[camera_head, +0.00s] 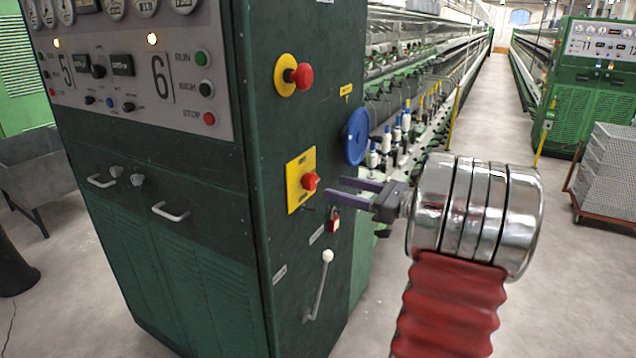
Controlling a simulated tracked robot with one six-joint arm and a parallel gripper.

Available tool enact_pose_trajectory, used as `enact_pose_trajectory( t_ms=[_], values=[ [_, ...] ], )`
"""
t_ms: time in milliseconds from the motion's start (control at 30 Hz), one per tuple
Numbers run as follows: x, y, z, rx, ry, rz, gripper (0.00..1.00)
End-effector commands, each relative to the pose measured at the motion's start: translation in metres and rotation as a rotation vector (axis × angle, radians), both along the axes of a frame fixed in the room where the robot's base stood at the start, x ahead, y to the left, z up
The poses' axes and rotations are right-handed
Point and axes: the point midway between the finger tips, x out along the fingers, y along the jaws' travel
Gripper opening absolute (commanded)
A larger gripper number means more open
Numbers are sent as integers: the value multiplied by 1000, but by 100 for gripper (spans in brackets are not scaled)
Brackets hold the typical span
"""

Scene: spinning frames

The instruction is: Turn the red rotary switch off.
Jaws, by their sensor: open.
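The red rotary switch (311,181) sits on a yellow plate (297,193) on the side of the green machine cabinet. Its exact knob position is too small to tell. My gripper (333,190) is open, with its two dark fingers pointing left toward the switch. The fingertips are just right of the knob in the picture, with nothing between them. I cannot tell the exact gap in depth.
A red mushroom button (301,76) on a yellow disc is above the switch. A blue handwheel (357,136) is to the upper right. A lever with a white knob (326,257) is below. A wire basket cart (606,168) stands far right. The aisle floor (480,120) is clear.

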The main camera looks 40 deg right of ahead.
Motion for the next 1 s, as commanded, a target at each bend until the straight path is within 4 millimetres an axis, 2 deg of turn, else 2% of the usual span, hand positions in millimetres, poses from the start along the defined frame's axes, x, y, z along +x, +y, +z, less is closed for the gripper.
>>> enact_pose_trajectory(
  t_ms=[300, 500, 867, 1000],
  values=[
    [47, 18, 0, 0, 1, 3, 55],
    [66, 24, 0, 0, 1, 2, 55],
    [71, 26, 0, 0, 1, 1, 55],
    [71, 26, 0, 0, 1, 1, 46]
  ],
)
